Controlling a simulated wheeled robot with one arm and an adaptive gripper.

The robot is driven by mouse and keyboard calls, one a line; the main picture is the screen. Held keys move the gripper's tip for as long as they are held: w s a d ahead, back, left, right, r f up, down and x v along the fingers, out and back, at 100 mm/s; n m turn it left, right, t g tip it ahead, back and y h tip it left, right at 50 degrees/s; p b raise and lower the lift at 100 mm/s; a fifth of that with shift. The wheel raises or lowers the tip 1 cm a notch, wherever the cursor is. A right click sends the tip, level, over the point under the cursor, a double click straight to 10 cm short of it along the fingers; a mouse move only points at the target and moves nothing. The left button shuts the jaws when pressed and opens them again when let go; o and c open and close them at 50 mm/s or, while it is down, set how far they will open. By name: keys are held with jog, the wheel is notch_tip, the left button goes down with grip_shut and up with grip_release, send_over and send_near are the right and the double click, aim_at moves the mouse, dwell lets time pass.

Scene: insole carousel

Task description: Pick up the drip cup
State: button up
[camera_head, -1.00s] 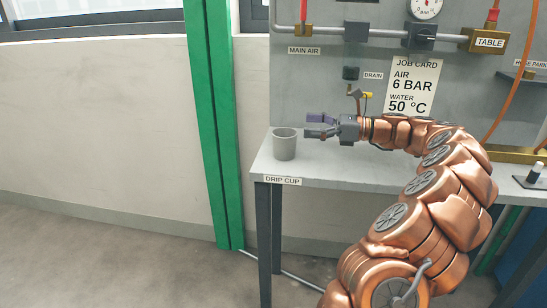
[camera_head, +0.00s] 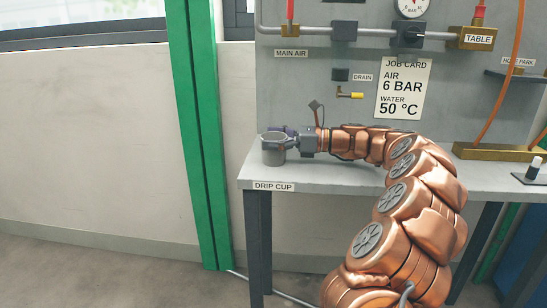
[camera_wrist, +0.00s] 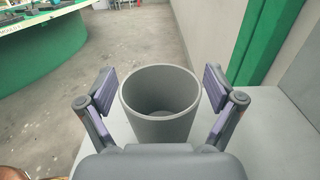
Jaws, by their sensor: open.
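The drip cup (camera_head: 273,152) is a grey, open-topped cup standing upright on the left end of the grey bench, behind the DRIP CUP label. It also shows in the wrist view (camera_wrist: 160,104), where it looks empty. My gripper (camera_head: 276,138) is open at the cup's rim. In the wrist view my gripper (camera_wrist: 161,92) has one finger on each side of the cup, with a small gap visible on the left. Whether the right finger touches the cup I cannot tell.
The bench (camera_head: 325,176) has free room around the cup. Behind it stands a grey panel with pipes, a yellow-handled drain valve (camera_head: 350,95) and a job card (camera_head: 404,88). A green post (camera_head: 198,130) rises left of the bench.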

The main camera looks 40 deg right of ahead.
jog(key=shift+x, duration=0.8)
jog(key=c, duration=1.1)
